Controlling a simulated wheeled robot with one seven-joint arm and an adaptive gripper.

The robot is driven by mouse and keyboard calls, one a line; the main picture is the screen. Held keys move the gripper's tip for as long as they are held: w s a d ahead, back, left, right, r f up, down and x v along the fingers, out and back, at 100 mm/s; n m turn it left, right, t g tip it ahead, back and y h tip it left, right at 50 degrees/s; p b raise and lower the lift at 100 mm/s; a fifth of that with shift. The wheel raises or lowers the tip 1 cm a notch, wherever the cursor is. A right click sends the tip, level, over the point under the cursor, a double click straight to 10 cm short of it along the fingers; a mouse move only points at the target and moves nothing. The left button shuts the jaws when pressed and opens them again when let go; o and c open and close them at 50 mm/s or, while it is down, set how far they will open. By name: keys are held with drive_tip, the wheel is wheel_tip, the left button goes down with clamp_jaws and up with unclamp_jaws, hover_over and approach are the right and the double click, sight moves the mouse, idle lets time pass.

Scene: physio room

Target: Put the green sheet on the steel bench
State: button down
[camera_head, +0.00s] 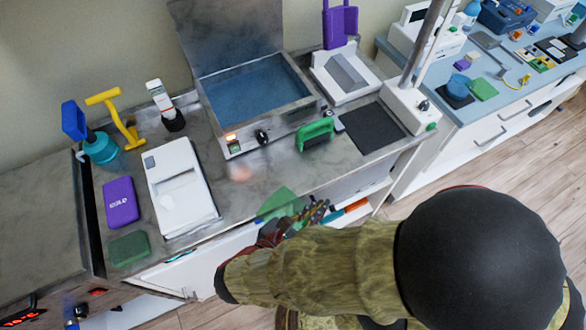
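A thin green sheet (279,204) shows at the tip of my gripper (275,226), in front of and partly over the front edge of the grey steel bench (255,182). My gripper appears shut on the lower edge of the sheet, but my patterned arm hides part of the fingers. The sheet is tilted and looks clear of the bench top. The bench runs across the middle of the view, with a bare strip along its front.
The bench bears a blue-filled open basin (255,92), a green-handled tool (315,133), a white device (181,187), a purple case (120,202) and a dark green block (129,249). A crowded blue-topped bench (450,95) stands right. Several coloured items lie below the front edge.

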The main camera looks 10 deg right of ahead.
drive_tip(key=w+a, duration=0.1)
drive_tip(key=w, duration=0.2)
drive_tip(key=w+b, duration=0.1)
drive_tip(key=w, duration=0.2)
drive_tip(key=w+a+b, duration=0.1)
drive_tip(key=w, duration=0.2)
drive_tip(key=shift+w+a, duration=0.15)
drive_tip(key=shift+a, duration=0.15)
drive_tip(key=w, duration=0.2)
drive_tip(key=w+a+b, duration=0.1)
drive_tip(key=shift+w+f, duration=0.1)
drive_tip(key=shift+w, duration=0.3)
drive_tip(key=shift+s+f+b, duration=0.15)
drive_tip(key=shift+f+b, duration=0.15)
drive_tip(key=shift+f, duration=0.4)
drive_tip(key=shift+f+b, duration=0.5)
drive_tip(key=c, duration=2.1)
unclamp_jaws()
drive_tip(key=shift+r, duration=0.1)
drive_tip(key=shift+o, duration=0.3)
